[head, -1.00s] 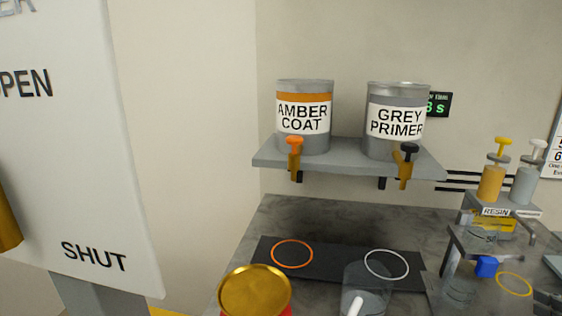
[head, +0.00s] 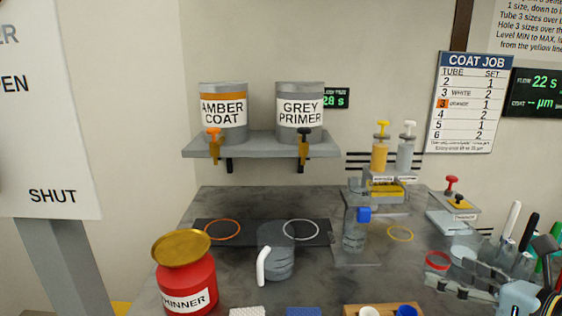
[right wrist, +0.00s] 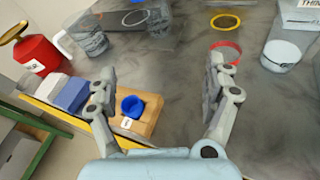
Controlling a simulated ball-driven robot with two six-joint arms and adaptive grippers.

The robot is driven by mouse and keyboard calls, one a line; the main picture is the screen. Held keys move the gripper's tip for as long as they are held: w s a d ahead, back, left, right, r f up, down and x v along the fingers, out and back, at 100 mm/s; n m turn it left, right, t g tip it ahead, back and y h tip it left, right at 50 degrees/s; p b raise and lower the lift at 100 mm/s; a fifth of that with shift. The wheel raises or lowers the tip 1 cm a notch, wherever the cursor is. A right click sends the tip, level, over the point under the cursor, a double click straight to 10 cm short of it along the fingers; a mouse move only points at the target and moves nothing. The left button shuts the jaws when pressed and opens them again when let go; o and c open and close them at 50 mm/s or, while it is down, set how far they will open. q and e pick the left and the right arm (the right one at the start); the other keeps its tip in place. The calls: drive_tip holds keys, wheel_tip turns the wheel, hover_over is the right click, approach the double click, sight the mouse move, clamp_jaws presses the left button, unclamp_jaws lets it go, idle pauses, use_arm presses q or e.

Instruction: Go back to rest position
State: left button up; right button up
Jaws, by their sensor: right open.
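My right gripper (head: 452,274) is at the lower right of the head view, above the right part of the bench. In the right wrist view its two grey fingers (right wrist: 160,78) stand wide apart with nothing between their tips. My left gripper is in neither view.
A red thinner can (head: 187,283) stands at the bench's front left. A clear jug (head: 278,252) with a white handle is beside it. The shelf (head: 262,145) holds two paint cans. Pens and bottles crowd the right. Bare bench (head: 350,285) lies in the middle.

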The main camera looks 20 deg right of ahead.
drive_tip(key=s+d+r+m+g+h, duration=0.1)
drive_tip(key=d+r+m+h, duration=0.3)
drive_tip(key=m, duration=0.7)
drive_tip(key=s+a+r+m+g+h, duration=0.1)
drive_tip(key=s+m+h, duration=0.1)
drive_tip(key=m+h, duration=0.65)
drive_tip(key=s+a+f+m+g+y, duration=0.45)
drive_tip(key=s+a+m, duration=0.2)
drive_tip(key=a, duration=0.25)
drive_tip(key=s+a+f+m+g+y, duration=0.3)
drive_tip(key=s+a+m+g+y, duration=0.2)
drive_tip(key=a+m, duration=0.3)
drive_tip(key=s+d+f+g+b, duration=0.1)
drive_tip(key=s+f, duration=0.1)
drive_tip(key=f, duration=1.3)
drive_tip(key=s+d+f+b, duration=0.1)
drive_tip(key=d+f, duration=0.1)
drive_tip(key=f, duration=1.2)
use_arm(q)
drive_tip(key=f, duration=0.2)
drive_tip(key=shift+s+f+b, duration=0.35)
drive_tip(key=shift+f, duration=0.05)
use_arm(e)
drive_tip(key=s+f+g, duration=0.1)
drive_tip(key=s+f, duration=1.4)
drive_tip(key=s, duration=0.2)
drive_tip(key=shift+s+d+f+m, duration=0.15)
drive_tip(key=shift+d+m, duration=0.15)
